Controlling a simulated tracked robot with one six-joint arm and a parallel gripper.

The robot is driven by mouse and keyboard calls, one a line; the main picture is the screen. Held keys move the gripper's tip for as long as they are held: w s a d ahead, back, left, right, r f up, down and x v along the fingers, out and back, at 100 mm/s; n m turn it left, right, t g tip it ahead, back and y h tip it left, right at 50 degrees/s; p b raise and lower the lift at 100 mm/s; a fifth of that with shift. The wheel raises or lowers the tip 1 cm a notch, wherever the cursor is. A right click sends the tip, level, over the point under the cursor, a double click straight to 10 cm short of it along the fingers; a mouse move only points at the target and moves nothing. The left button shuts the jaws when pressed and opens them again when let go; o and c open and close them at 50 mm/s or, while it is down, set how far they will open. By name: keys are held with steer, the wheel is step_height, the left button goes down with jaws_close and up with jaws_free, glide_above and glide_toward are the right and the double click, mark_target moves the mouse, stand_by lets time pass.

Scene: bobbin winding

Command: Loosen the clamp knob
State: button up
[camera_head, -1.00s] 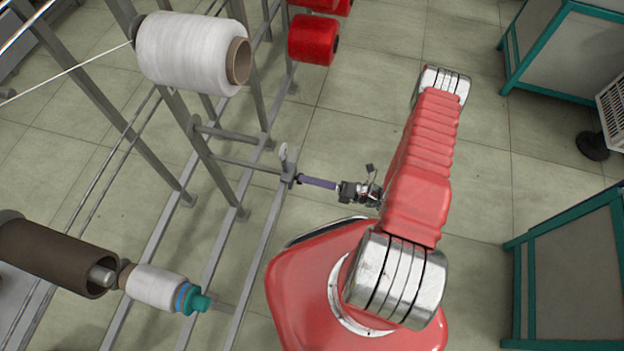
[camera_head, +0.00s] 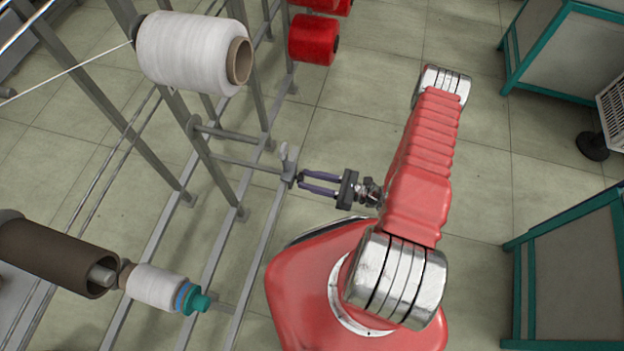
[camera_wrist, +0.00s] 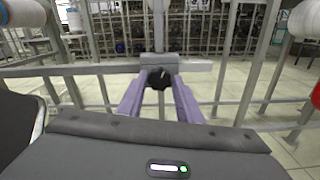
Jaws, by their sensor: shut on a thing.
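The clamp knob (camera_wrist: 159,78) is a small black lobed knob on a grey clamp block, centred in the wrist view. In the head view the grey clamp (camera_head: 289,168) sits on a rail of the frame, with a short light upright piece above it. My gripper (camera_wrist: 160,85) has two purple fingers, one on each side of the knob, and is shut on it. In the head view my gripper (camera_head: 302,182) reaches left to the clamp, its two fingers showing side by side. The fingertips partly hide the knob there.
A large white yarn bobbin (camera_head: 190,52) hangs on the frame at upper left. A smaller white bobbin (camera_head: 158,287) and a brown roller (camera_head: 55,255) are at lower left. Red bobbins (camera_head: 313,40) hang behind. Teal-framed cabinets (camera_head: 575,275) stand at right; open floor lies between.

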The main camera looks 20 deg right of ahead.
steer(key=shift+f+n, duration=0.15)
steer(key=shift+n, duration=2.15)
steer(key=o, duration=1)
steer(key=shift+o, duration=0.2)
steer(key=v, duration=1.3)
steer(key=shift+s+d, duration=0.3)
